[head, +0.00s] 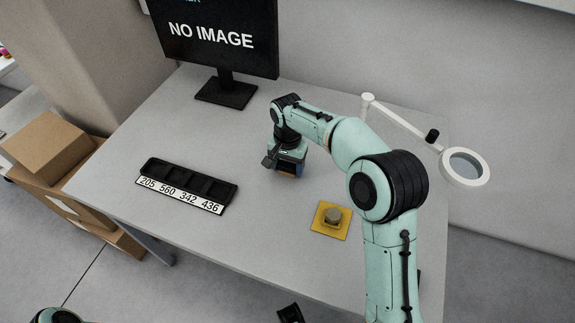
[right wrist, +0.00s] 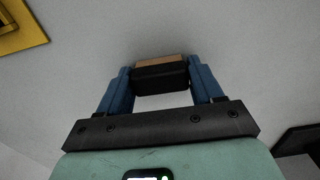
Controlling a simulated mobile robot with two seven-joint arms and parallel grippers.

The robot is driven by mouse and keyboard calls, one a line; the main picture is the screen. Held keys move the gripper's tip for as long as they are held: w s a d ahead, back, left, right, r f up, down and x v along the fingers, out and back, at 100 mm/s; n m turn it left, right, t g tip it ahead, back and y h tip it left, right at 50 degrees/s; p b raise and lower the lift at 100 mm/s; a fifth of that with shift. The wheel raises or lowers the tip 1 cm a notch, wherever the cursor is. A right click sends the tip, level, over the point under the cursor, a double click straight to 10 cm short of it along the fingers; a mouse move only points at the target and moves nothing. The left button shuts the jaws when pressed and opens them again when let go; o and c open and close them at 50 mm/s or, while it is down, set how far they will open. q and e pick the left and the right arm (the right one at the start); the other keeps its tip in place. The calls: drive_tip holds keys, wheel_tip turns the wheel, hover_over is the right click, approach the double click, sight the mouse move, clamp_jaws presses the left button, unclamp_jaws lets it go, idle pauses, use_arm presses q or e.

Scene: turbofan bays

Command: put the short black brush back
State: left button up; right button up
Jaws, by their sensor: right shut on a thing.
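My right gripper (head: 285,170) is over the middle of the table, pointing down. In the right wrist view its blue fingers (right wrist: 160,90) are shut on a short black block with a tan strip along its far side, which I take to be the short black brush (right wrist: 160,78). In the head view the brush is mostly hidden by the gripper. A black tray (head: 229,198) with several compartments lies to the left, with a white label strip reading 205, 560, 342, 436. Its compartments look empty.
A yellow plate (head: 325,229) with a brownish knob-like part (head: 333,216) lies near the front right. A monitor (head: 220,35) stands at the back on a black base. A white magnifier lamp (head: 466,168) is at the right. The table between tray and gripper is clear.

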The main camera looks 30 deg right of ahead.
sight(287, 165)
drive_tip(key=o, duration=0.9)
drive_tip(key=shift+f, duration=0.1)
drive_tip(key=shift+o, duration=0.2)
wheel_tip(287, 165, up, 12)
drive_tip(key=p, duration=0.2)
drive_tip(key=shift+r+p, duration=0.2)
drive_tip(key=shift+p, duration=0.1)
